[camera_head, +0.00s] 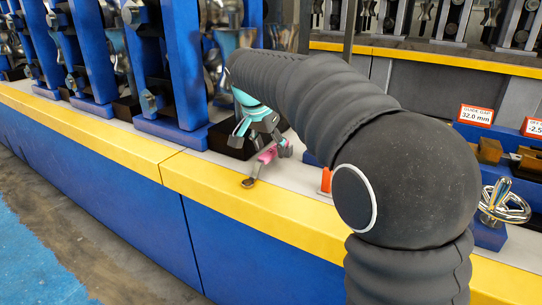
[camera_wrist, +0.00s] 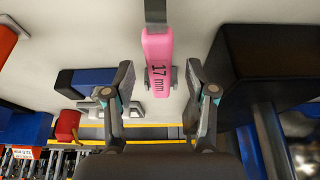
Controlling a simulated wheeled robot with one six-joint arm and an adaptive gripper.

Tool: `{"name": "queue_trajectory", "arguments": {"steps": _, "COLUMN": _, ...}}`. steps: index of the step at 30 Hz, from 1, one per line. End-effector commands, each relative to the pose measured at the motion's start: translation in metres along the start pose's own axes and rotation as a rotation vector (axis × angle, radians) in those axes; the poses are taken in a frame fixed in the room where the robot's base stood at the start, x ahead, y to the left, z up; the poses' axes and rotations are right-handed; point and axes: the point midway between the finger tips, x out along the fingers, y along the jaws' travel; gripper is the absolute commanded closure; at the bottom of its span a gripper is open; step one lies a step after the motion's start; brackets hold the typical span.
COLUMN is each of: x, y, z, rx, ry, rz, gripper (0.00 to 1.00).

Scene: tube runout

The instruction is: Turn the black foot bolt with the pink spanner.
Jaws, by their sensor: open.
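The pink spanner (camera_wrist: 158,62), marked 17 mm, runs between my gripper's fingers in the wrist view. Its grey shank leads off the top edge. In the head view the pink spanner (camera_head: 267,156) is low over the pale bed, its metal end (camera_head: 248,182) near the yellow edge. My gripper (camera_wrist: 160,78) is open, one finger on each side of the spanner, with gaps showing. In the head view my gripper (camera_head: 258,128) is above the spanner and partly covers it. I cannot make out the black foot bolt in either view.
A black block (camera_head: 228,138) stands just behind my gripper; it looms at right in the wrist view (camera_wrist: 265,65). Blue roll stands (camera_head: 185,70) line the bed at left. A chrome handwheel (camera_head: 503,203) is at right. The yellow edge (camera_head: 230,195) is clear.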

Motion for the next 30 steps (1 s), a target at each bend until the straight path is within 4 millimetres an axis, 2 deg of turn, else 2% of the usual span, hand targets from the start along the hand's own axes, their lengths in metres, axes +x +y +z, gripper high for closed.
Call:
{"name": "queue_trajectory", "arguments": {"steps": 1, "x": 0.008, "y": 0.000, "z": 0.000, "rx": 0.001, "ry": 0.000, "rz": 0.001, "gripper": 0.44}}
{"name": "queue_trajectory", "arguments": {"steps": 5, "x": 0.019, "y": 0.000, "z": 0.000, "rx": 0.001, "ry": 0.000, "rz": 0.001, "gripper": 0.44}}
{"name": "queue_trajectory", "arguments": {"steps": 13, "x": 0.021, "y": 0.000, "z": 0.000, "rx": 0.000, "ry": 0.001, "rz": -0.001, "gripper": 0.44}}
{"name": "queue_trajectory", "arguments": {"steps": 14, "x": 0.021, "y": 0.000, "z": 0.000, "rx": 0.000, "ry": 0.001, "rz": -0.001, "gripper": 0.49}}
{"name": "queue_trajectory", "arguments": {"steps": 20, "x": 0.021, "y": 0.000, "z": 0.000, "rx": 0.000, "ry": 0.001, "rz": -0.001, "gripper": 0.99}}
{"name": "queue_trajectory", "arguments": {"steps": 30, "x": 0.020, "y": 0.000, "z": -0.001, "rx": 0.000, "ry": 0.001, "rz": -0.002, "gripper": 1.00}}
